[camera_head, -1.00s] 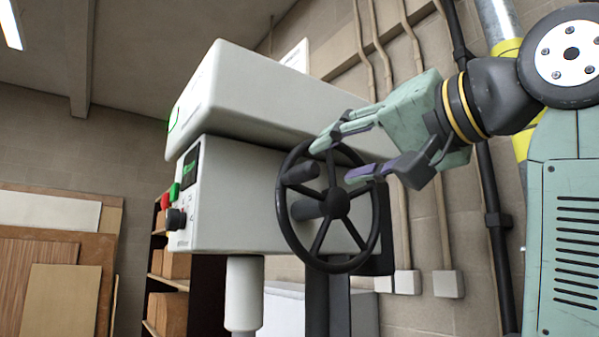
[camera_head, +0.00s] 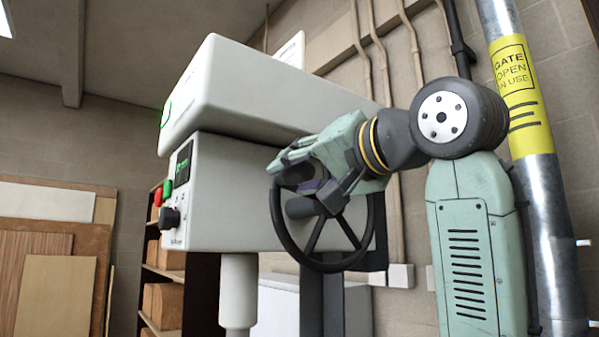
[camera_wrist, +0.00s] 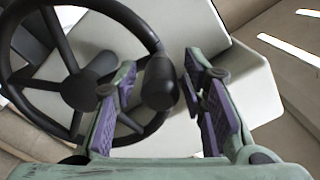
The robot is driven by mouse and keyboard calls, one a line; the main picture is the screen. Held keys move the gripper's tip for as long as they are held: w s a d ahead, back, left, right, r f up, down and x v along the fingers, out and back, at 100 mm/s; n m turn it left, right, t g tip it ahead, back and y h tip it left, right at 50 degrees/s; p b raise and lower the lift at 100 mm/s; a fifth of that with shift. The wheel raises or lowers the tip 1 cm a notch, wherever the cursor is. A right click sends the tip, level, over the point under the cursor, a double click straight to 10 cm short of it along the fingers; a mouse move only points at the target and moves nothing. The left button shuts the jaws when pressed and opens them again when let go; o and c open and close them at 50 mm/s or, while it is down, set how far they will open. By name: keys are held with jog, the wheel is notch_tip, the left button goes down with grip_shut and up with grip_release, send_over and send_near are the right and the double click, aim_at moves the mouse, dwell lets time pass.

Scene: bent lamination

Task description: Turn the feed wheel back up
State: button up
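The feed wheel (camera_head: 325,266) is a black spoked wheel on the side of the white machine head (camera_head: 245,160). Its cylindrical handle (camera_wrist: 160,82) sticks out from near the rim and is at the wheel's upper left in the head view. My gripper (camera_head: 298,176) is at that handle, partly covering the wheel's top. In the wrist view my gripper (camera_wrist: 158,85) is open, its two purple-padded fingers on either side of the handle, with a visible gap at least on the left. The wheel's hub and spokes (camera_wrist: 80,90) show left of the fingers.
A control panel with a screen (camera_head: 184,163), red and green buttons and a dark knob is on the machine's front. A metal post (camera_head: 540,190) with a yellow sign stands right of my arm. Wood panels (camera_head: 50,270) lean at the left; shelves stand behind.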

grip_shut()
dwell(0.6)
